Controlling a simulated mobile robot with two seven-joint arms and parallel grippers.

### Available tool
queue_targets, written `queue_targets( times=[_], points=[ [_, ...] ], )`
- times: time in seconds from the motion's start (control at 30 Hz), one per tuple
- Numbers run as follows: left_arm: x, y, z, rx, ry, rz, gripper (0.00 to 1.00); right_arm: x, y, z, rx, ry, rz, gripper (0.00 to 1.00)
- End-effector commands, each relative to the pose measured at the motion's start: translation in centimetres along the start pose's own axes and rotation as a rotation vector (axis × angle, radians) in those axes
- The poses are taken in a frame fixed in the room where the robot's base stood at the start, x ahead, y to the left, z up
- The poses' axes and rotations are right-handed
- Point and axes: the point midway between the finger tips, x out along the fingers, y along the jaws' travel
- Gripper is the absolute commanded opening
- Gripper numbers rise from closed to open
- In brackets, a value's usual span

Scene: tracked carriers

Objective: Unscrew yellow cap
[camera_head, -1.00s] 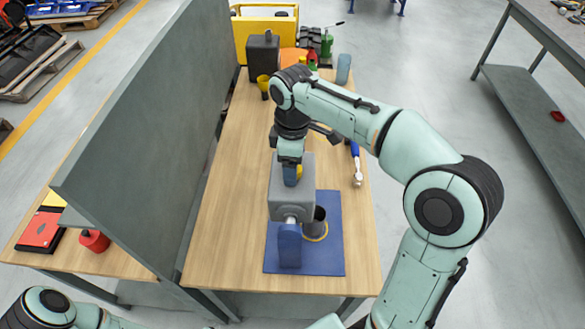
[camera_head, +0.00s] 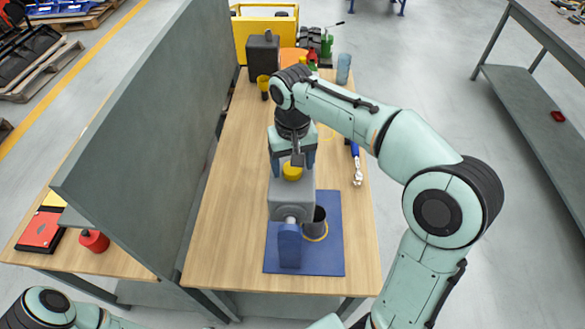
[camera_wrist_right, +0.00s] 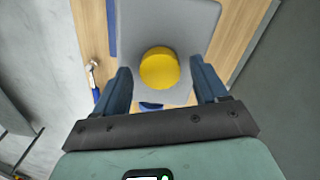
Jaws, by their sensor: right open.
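The yellow cap (camera_head: 292,172) sits on top of a grey box-shaped housing (camera_head: 292,198). In the right wrist view the round yellow cap (camera_wrist_right: 159,68) lies between the fingers, on the grey housing (camera_wrist_right: 198,20). My right gripper (camera_head: 293,164) is open around the cap, with a blue finger on each side. In the wrist view the right gripper (camera_wrist_right: 164,84) shows a gap between each finger and the cap. My left gripper is not in view; only part of my left arm shows at the lower left.
The housing joins a blue motor-like part (camera_head: 289,246) on a blue mat (camera_head: 333,255). A dark cup (camera_head: 316,224) stands beside it. A blue-handled tool (camera_head: 356,165) lies right. A tall grey partition (camera_head: 150,130) borders the table left. Cans and bottles stand at the back.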

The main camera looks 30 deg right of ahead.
Motion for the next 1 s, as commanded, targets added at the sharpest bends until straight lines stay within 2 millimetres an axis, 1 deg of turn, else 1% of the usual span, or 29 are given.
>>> queue_targets(
  times=[0.07, 0.17, 0.5, 0.6, 0.73, 1.0],
  points=[
    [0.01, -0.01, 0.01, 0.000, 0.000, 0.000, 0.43, 0.00, -0.01, 0.00, 0.033, 0.000, 0.000, 0.72],
    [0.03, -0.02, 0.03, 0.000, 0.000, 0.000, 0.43, 0.00, -0.02, 0.00, 0.136, 0.000, 0.000, 0.72],
    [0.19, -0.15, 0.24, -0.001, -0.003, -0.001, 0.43, 0.02, -0.01, 0.01, 0.667, 0.000, 0.000, 0.72],
    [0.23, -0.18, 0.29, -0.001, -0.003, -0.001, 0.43, 0.01, -0.03, 0.00, 0.786, 0.000, 0.000, 0.72],
    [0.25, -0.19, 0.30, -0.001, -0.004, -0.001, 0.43, 0.00, -0.02, -0.01, 0.857, 0.000, 0.000, 0.72],
    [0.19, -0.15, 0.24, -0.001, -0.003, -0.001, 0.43, -0.04, -0.01, -0.02, 0.860, 0.000, 0.000, 0.72]
  ],
)
